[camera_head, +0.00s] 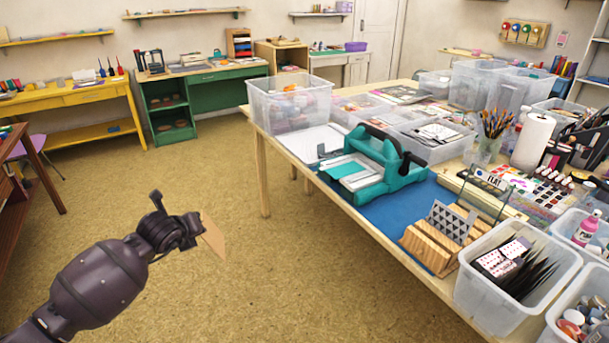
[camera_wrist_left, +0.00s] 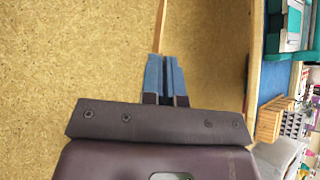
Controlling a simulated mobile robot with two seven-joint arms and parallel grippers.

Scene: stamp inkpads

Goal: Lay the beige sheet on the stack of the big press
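My left gripper (camera_head: 190,232) is shut on the beige sheet (camera_head: 213,237) and holds it tilted in the air, left of the table and over open floor. In the left wrist view the fingers (camera_wrist_left: 166,62) are together, and the sheet (camera_wrist_left: 161,27) shows almost edge-on as a thin strip. The big press (camera_head: 404,168) is teal with a dark handle and stands on the table, apart from the gripper and to its right. A pale and teal stack (camera_head: 352,172) lies on its near-left platform. The press also shows in the left wrist view (camera_wrist_left: 291,27). My right gripper is out of view.
The press stands on a blue mat (camera_head: 385,212) near the table's left edge. A wooden rack (camera_head: 428,247) with patterned plates and a clear bin (camera_head: 517,278) stand in front. Another clear bin (camera_head: 290,102) is behind. The floor between arm and table is clear.

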